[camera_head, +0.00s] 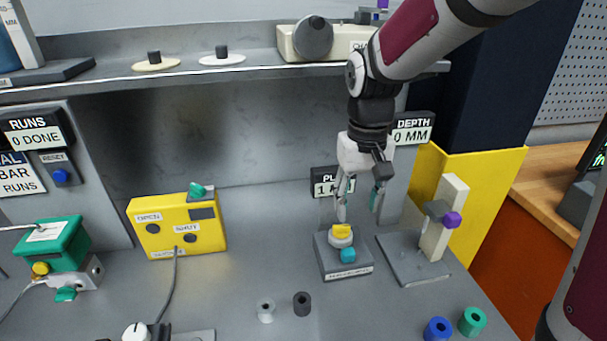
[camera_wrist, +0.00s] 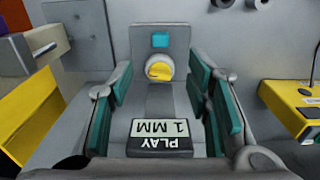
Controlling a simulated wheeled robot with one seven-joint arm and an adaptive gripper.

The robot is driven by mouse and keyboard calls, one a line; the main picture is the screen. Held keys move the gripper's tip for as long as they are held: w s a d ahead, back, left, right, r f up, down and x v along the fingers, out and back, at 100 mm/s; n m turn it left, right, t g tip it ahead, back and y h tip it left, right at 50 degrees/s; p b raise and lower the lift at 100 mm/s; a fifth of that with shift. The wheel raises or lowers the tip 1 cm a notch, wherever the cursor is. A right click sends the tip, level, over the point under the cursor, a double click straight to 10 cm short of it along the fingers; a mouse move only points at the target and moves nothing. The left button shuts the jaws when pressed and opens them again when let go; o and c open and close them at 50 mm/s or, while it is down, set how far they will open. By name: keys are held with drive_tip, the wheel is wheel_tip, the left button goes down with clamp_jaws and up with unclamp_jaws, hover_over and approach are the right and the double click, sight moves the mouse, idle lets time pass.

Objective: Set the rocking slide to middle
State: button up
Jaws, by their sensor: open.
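A small grey fixture (camera_head: 345,262) stands below my gripper, with a yellow-topped round part (camera_head: 341,233) and a teal block (camera_head: 348,255) on it. Its front label is too small to read. In the wrist view the yellow part (camera_wrist: 159,68) and teal block (camera_wrist: 160,40) lie ahead, between and beyond the fingers. To its right stands an upright pale post (camera_head: 442,215) with a grey collar and purple knob (camera_head: 453,220). I cannot tell for sure which is the rocking slide. My gripper (camera_head: 358,206) points down, open and empty, above the grey fixture; it also shows in the wrist view (camera_wrist: 162,105).
A PLAY 1 MM sign (camera_wrist: 160,135) is close behind the gripper. A DEPTH 0 MM sign (camera_head: 412,128) hangs at right. A yellow OPEN/SHUT box (camera_head: 170,242) stands left. A shelf (camera_head: 250,73) overhangs the back. Small cylinders (camera_head: 302,304) stand in front.

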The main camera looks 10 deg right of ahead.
sight(348, 251)
drive_tip(key=f, duration=0.9)
drive_tip(key=w+f, duration=0.1)
drive_tip(key=f, duration=0.4)
drive_tip(key=shift+f, duration=0.3)
clamp_jaws()
